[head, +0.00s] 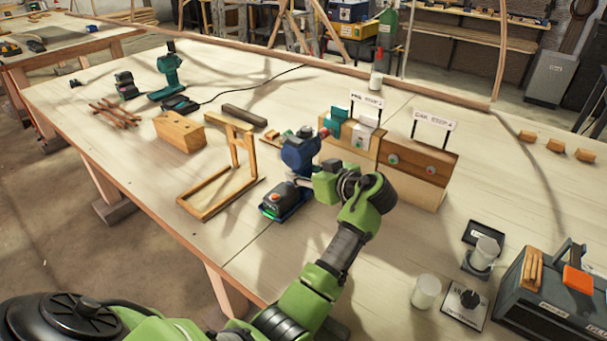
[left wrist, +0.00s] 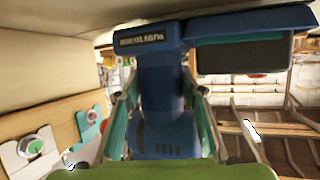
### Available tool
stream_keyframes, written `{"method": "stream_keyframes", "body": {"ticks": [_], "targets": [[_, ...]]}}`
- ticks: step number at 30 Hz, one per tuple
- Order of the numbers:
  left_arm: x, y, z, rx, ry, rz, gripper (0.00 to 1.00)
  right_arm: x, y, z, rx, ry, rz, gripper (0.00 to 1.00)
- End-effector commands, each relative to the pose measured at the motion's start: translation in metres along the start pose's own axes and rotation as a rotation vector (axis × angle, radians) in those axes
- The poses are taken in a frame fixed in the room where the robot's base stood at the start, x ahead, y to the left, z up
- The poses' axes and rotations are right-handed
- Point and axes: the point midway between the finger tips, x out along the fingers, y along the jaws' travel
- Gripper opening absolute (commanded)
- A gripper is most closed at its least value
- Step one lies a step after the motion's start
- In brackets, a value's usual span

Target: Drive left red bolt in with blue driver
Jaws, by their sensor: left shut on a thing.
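In the left wrist view, the fingers (left wrist: 164,125) stand on both sides of the blue driver's handle (left wrist: 160,90). The left board (head: 350,157) carries teal and white pieces. The driver tip's contact is unclear. My right gripper is out of view.
A wooden frame (head: 238,168) and a wooden block (head: 180,131) stand left of the driver. A green drill (head: 167,76) stands farther back. A grey toolbox (head: 548,292) and white cups (head: 426,291) are at the right.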

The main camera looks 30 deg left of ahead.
Motion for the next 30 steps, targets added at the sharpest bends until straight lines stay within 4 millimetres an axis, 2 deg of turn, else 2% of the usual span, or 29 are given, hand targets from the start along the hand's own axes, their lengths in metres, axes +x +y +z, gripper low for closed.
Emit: {"method": "stream_keyframes", "body": {"ticks": [1, 13, 30], "targets": [[-0.003, 0.001, -0.009, -0.005, 0.008, 0.002, 0.00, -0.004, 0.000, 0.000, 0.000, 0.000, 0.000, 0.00], [-0.011, 0.001, -0.027, -0.005, 0.008, 0.003, 0.00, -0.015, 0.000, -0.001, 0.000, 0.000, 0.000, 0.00], [-0.011, 0.001, -0.029, -0.004, 0.008, 0.002, 0.00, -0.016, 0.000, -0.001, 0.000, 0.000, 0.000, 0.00]]}}
